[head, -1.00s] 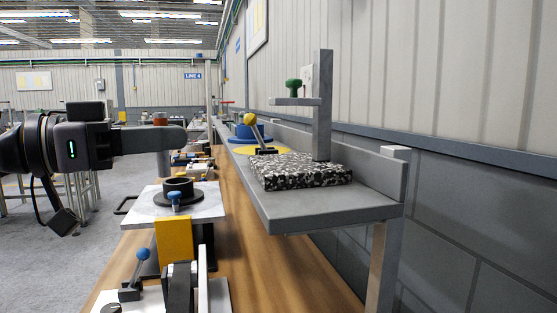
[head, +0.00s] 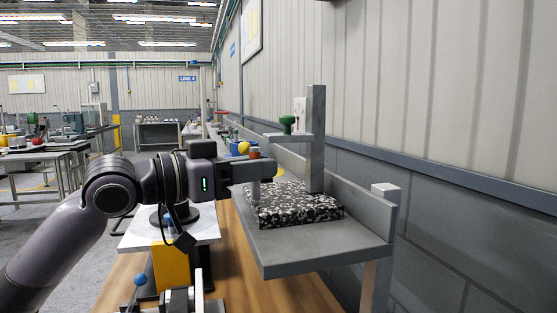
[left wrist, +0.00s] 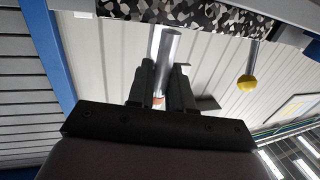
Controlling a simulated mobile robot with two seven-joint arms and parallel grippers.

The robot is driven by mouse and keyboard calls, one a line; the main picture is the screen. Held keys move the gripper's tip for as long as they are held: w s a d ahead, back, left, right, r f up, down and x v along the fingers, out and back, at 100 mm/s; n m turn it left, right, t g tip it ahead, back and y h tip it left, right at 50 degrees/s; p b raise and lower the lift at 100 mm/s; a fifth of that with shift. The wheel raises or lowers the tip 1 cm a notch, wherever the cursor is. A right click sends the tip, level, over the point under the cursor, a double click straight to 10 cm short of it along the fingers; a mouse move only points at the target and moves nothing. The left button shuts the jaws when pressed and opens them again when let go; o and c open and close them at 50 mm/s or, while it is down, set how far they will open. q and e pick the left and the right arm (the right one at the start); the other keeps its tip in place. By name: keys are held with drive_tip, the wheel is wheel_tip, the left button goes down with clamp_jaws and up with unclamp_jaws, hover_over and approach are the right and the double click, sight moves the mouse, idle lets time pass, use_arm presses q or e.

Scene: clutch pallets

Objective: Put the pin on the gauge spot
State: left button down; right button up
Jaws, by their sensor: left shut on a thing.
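My left gripper (head: 262,171) is shut on the pin, a grey cylinder (head: 255,188) with a copper-brown top (head: 254,153). In the left wrist view the pin's grey body (left wrist: 168,48) runs up from between my fingers (left wrist: 160,88). The speckled black-and-white block (head: 298,206) lies on the grey shelf (head: 330,245). The pin is upright at the block's left end; I cannot tell whether it touches the block. A post (head: 316,140) with a side arm and green knob (head: 288,122) rises behind the block. No separate spot mark is visible.
A yellow ball knob (head: 243,148) is just behind my gripper; it also shows in the left wrist view (left wrist: 247,82). A white plate (head: 140,236), a yellow block (head: 170,268) and a blue-knobbed lever (head: 139,280) are lower left. The shelf's raised back edge is at right.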

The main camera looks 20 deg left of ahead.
use_arm(q)
drive_tip(key=p+x, duration=0.1)
drive_tip(key=x, duration=0.3)
drive_tip(key=shift+w+d, duration=0.15)
drive_tip(key=shift+d, duration=0.05)
drive_tip(key=shift+a+f, duration=0.15)
drive_tip(key=shift+f, duration=0.15)
drive_tip(key=c, duration=1)
unclamp_jaws()
drive_tip(key=shift+b+v, duration=1.45)
drive_tip(key=shift+v, duration=4.65)
